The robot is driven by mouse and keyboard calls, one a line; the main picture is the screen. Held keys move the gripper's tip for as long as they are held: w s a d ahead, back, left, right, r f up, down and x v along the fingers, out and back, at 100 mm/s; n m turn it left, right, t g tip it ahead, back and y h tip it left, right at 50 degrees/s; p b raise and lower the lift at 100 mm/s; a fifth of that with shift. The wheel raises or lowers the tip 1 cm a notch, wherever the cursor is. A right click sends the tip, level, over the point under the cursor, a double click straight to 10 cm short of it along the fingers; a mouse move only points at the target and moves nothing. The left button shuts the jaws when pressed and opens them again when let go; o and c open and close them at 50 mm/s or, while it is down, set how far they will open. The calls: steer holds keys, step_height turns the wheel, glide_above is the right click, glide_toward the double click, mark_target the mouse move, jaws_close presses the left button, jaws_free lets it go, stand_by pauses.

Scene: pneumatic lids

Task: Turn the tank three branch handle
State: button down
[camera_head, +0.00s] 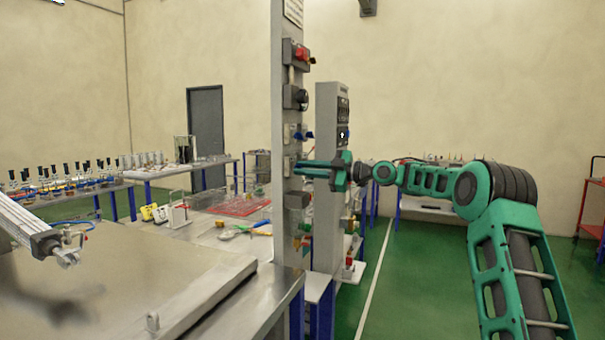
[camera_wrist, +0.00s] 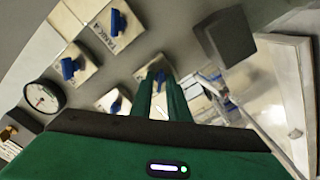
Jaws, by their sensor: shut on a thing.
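My gripper (camera_wrist: 158,80) reaches a grey upright panel (camera_wrist: 190,28), with its two green fingers close together on a blue handle (camera_wrist: 161,74) that they mostly cover. The label by this handle is hidden. In the wrist view, a blue handle (camera_wrist: 117,22) on a pale plate marked TANK 4 is further up and left. More blue handles are to the left (camera_wrist: 69,68) and lower left (camera_wrist: 116,106), apart from the fingers. In the head view my gripper (camera_head: 298,170) is at the panel's edge (camera_head: 283,230), below another blue handle (camera_head: 301,135).
A round gauge (camera_wrist: 44,96) and a dark grey box (camera_wrist: 225,36) stick out of the panel near my gripper. A red switch (camera_head: 301,54) is higher on the panel. A metal workbench (camera_head: 180,275) stands left of it. Green floor (camera_head: 420,280) is clear to the right.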

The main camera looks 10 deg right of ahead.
steer(key=shift+w+d+f, duration=0.2)
steer(key=shift+d+f, duration=0.1)
steer(key=shift+d, duration=0.1)
steer(key=c, duration=2)
jaws_free()
steer(key=shift+a+r, duration=0.1)
steer(key=shift+a, duration=0.05)
steer(key=v, duration=1)
steer(key=shift+s+d, duration=0.15)
steer(key=shift+d, duration=0.15)
